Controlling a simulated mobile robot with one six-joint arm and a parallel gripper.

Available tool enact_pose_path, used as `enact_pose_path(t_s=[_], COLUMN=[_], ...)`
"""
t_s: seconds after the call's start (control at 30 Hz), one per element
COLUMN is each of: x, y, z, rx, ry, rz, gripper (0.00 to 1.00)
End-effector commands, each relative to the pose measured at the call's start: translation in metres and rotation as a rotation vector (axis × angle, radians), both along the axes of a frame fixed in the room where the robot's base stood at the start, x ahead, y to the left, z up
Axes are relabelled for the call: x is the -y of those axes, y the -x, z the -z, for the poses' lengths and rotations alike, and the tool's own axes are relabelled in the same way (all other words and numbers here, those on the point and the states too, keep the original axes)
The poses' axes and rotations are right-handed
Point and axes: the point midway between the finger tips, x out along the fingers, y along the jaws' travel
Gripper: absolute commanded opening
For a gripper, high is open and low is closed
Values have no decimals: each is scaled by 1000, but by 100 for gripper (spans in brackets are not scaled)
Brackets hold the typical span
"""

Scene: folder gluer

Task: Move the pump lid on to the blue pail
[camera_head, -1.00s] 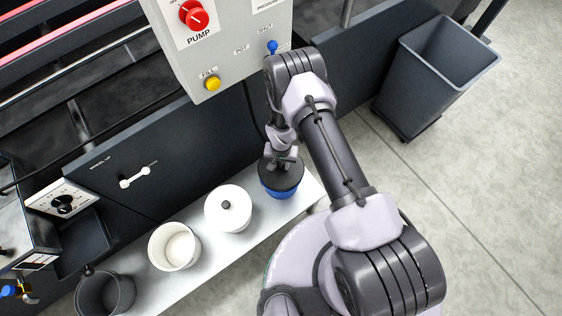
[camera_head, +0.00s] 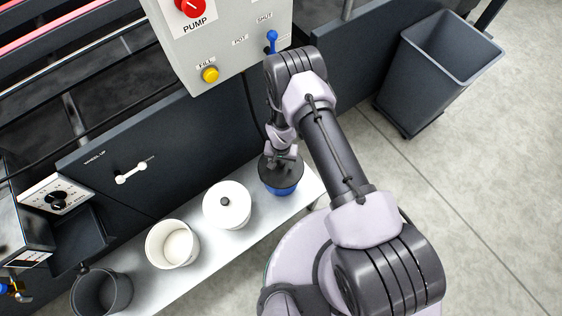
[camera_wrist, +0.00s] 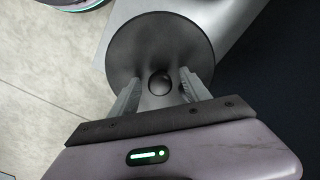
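The pump lid (camera_wrist: 160,35), a dark round lid with a knob (camera_wrist: 160,84), lies over the top of the blue pail (camera_head: 284,190). In the head view the lid (camera_head: 282,176) looks about level, with the pail's blue side showing below its near edge. My gripper (camera_wrist: 159,79) is right above the lid. Its two fingers stand apart on either side of the knob, with a gap at each side. The pail's rim is hidden under the lid, and the wrist view does not show the pail.
The control box (camera_head: 225,45) rises close behind my wrist. A grey bin (camera_head: 440,75) stands at right.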

Motion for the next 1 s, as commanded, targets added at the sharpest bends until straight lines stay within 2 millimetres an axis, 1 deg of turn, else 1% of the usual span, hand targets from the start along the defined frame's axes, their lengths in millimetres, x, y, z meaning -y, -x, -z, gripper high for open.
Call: enact_pose_path(t_s=[0.07, 0.17, 0.27, 0.4, 0.5, 0.6, 0.7, 0.8, 1.0], x=[0, 0, 0, 0, 0, 0, 0, 0, 0], y=[0, 0, -1, -1, -1, -1, 0, 0, 0], z=[-3, -18, -47, -95, -127, -151, -166, -174, -174], rx=[0, 1, 2, 3, 2, 2, 1, 0, 0], ry=[0, 0, -1, -1, -1, -1, -1, 0, 0], rz=[0, 0, 0, 0, 1, 1, 1, 0, 0], gripper=[55, 55, 55, 55, 55, 55, 55, 55, 55])
